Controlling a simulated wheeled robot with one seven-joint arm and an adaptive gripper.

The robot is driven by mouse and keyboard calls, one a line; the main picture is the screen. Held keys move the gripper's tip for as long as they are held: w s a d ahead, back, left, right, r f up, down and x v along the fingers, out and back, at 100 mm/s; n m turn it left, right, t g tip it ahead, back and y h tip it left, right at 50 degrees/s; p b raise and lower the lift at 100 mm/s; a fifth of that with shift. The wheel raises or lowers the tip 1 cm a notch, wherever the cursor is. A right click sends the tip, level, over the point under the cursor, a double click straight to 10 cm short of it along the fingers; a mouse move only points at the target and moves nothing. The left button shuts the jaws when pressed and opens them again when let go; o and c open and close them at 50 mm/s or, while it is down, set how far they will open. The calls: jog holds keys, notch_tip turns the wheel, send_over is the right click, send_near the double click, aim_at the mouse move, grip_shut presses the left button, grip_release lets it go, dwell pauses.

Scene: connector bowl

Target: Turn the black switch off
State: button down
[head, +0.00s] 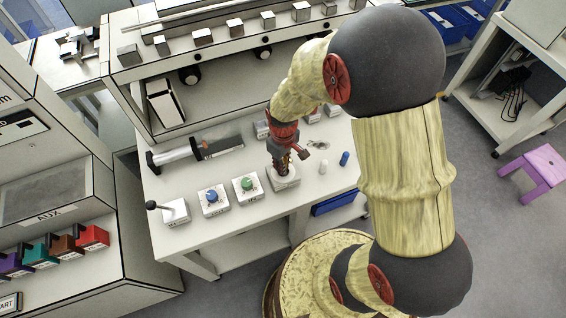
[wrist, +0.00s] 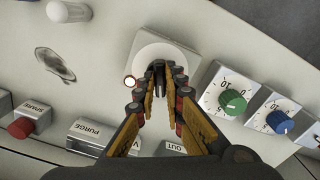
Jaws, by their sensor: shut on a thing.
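The black switch (wrist: 159,66) stands on a white housing (wrist: 146,50) in the wrist view, mostly hidden between the fingers. My gripper (wrist: 159,84) is shut on it, with one finger at each side. In the head view my gripper (head: 285,161) points down onto the white housing (head: 285,178), and the switch itself is hidden there.
A green knob (wrist: 233,102) and a blue knob (wrist: 279,121) sit close by on white boxes. A box with a black-balled lever (head: 152,205) stands at the left. White (head: 322,167) and blue (head: 345,158) pegs stand to the right. Labelled boxes, including PURGE (wrist: 95,134), are behind.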

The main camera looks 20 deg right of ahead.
jog(key=m+p, duration=0.1)
jog(key=m, duration=0.3)
jog(key=shift+m+p, duration=0.3)
dwell(0.3)
jog(key=c, duration=1.9)
grip_release()
notch_tip(320, 180, up, 12)
